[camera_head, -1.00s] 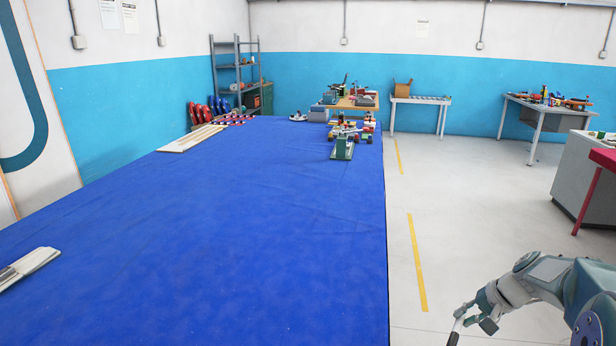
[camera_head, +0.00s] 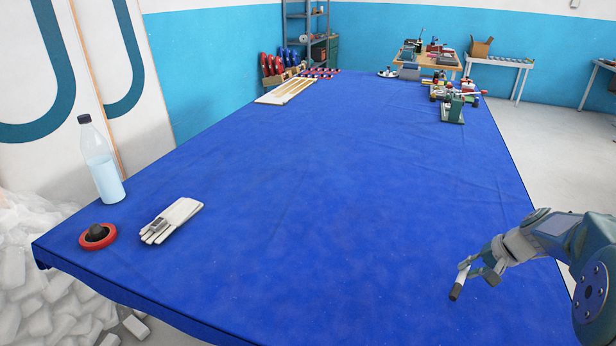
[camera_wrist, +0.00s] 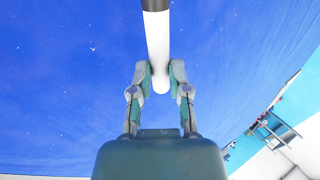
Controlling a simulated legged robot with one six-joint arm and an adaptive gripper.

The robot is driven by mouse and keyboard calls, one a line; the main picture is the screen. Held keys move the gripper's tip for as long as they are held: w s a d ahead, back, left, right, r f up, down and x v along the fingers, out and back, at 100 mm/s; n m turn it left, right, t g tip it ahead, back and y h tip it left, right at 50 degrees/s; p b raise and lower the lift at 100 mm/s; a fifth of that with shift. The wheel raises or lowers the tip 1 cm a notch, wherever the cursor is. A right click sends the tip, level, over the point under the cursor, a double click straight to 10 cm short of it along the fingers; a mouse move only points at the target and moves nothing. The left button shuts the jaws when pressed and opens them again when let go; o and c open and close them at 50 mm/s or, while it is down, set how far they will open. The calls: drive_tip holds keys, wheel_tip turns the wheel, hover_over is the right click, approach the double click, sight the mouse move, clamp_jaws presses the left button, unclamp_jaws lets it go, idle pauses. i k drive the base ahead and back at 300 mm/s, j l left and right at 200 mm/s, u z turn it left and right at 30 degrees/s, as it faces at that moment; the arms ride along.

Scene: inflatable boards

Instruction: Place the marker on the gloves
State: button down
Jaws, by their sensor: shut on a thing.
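The white gloves (camera_head: 172,220) lie on the blue table near its left front part in the head view. The marker (camera_head: 459,283) is white with a dark end and is held in my gripper (camera_head: 470,272) at the right side of the table. In the wrist view the marker (camera_wrist: 158,45) stands out between the two fingertips of my gripper (camera_wrist: 159,78), which are shut on it. The marker is far to the right of the gloves.
The blue table (camera_head: 300,190) is clear between my gripper and the gloves. A clear water bottle (camera_head: 102,165) and a red round thing with a dark top (camera_head: 97,236) stand left of the gloves. Assorted items (camera_head: 453,103) sit at the far right end.

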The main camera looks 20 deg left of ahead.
sight(189, 209)
drive_tip(key=j+u, duration=0.1)
drive_tip(key=j, duration=0.85)
drive_tip(key=i+j+u, duration=0.1)
drive_tip(key=j, duration=0.8)
drive_tip(key=i+j, duration=0.1)
drive_tip(key=j, duration=0.3)
drive_tip(key=j+u, duration=0.1)
drive_tip(key=j, duration=0.3)
drive_tip(key=i+j, duration=0.15)
drive_tip(key=j, duration=0.25)
drive_tip(key=i+j+u, duration=0.1)
drive_tip(key=j, duration=0.25)
drive_tip(key=i+j, duration=0.1)
drive_tip(key=j, duration=0.3)
drive_tip(key=i+j+u, duration=0.1)
drive_tip(key=j, duration=0.3)
